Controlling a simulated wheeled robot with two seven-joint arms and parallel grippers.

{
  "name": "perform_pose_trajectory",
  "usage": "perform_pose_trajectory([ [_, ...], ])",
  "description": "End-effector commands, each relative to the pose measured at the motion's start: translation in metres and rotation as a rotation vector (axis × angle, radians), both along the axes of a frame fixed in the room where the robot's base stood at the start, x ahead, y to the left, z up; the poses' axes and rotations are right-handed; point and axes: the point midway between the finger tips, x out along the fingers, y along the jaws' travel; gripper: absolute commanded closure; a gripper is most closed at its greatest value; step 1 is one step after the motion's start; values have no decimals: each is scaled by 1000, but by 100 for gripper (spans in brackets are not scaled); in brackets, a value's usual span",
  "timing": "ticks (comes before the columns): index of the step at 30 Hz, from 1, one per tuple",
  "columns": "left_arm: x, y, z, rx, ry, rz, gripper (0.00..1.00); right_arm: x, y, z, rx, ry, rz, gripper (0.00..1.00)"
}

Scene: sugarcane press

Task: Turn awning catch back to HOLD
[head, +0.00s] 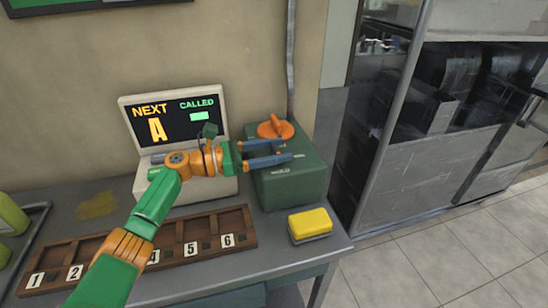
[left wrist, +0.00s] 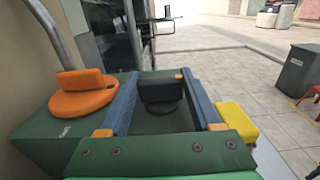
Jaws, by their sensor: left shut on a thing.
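A black knob (left wrist: 161,95) with an upright plate on a round base is on the box too. My left gripper (head: 287,150) reaches over the box from the left. Its two blue fingers are on either side of the black knob's plate, shut on it. The orange knob is outside the fingers. My right gripper is not in view.
A display (head: 175,117) reading NEXT A and CALLED stands behind my left arm. A numbered wooden tray (head: 190,252) lies in front. A yellow block (head: 310,225) sits in front of the box near the table's right edge. A grey pipe (head: 291,60) runs up the wall.

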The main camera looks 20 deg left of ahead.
Motion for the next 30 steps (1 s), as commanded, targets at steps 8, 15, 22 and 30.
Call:
perform_pose_trajectory([
  [8, 0, -1, 0, 0, 2, -12, 91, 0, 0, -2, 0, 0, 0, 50],
  [15, 0, -1, 0, 0, 1, -12, 22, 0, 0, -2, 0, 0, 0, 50],
  [22, 0, -1, 0, 0, 1, -11, 5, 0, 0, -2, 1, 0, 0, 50],
  [30, -14, 21, -3, 4, 1, -8, 5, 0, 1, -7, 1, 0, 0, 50],
])
